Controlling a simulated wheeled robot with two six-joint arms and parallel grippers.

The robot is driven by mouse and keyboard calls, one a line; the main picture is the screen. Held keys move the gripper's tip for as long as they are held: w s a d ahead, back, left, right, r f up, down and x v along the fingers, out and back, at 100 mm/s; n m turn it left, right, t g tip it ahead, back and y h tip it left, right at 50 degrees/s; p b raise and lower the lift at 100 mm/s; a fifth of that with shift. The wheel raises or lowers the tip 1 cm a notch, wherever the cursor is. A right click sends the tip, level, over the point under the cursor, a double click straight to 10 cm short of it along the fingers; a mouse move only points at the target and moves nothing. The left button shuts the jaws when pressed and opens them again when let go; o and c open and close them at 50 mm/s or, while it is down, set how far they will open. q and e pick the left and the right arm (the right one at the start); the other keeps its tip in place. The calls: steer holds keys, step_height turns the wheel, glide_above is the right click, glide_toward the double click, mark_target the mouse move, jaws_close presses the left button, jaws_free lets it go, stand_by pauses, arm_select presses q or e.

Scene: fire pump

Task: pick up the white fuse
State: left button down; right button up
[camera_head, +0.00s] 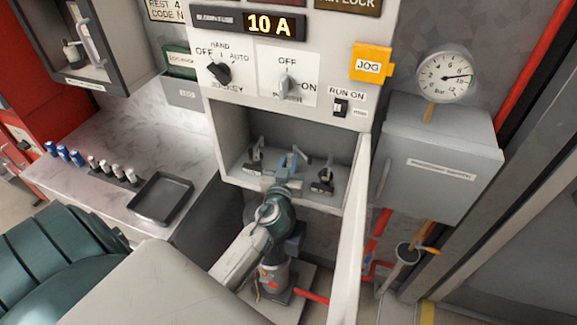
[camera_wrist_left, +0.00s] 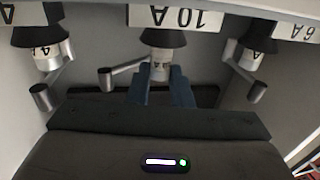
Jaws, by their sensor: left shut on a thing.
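My left gripper (camera_head: 288,163) reaches into the open recess of the white panel, at the middle of three fuse holders. In the left wrist view, its blue fingers (camera_wrist_left: 161,84) are shut on the white fuse (camera_wrist_left: 160,66) from both sides. The fuse touches a black cap (camera_wrist_left: 163,38) of the middle holder, under the "10 A" label (camera_wrist_left: 180,16). The fuse's lower end is hidden between the fingers. A silver-knobbed lever (camera_wrist_left: 106,80) stands out beside it. My right gripper is not in view.
Holders with white fuses flank it at left (camera_wrist_left: 47,55) and right (camera_wrist_left: 250,58), each with a lever. The open white door (camera_head: 350,235) bounds the recess at right. Spare white fuses (camera_head: 105,167), blue fuses (camera_head: 63,152) and a dark tray (camera_head: 160,212) stand on the counter (camera_head: 120,130).

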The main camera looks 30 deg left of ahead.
arm_select(q)
step_height(320, 180, up, 2)
steer(key=shift+r, duration=0.15)
steer(key=s+a+r+b+v, duration=0.1)
steer(key=b+v, duration=0.5)
steer(key=v, duration=0.9)
steer(key=shift+s+a, duration=0.3)
steer(key=shift+a, duration=0.2)
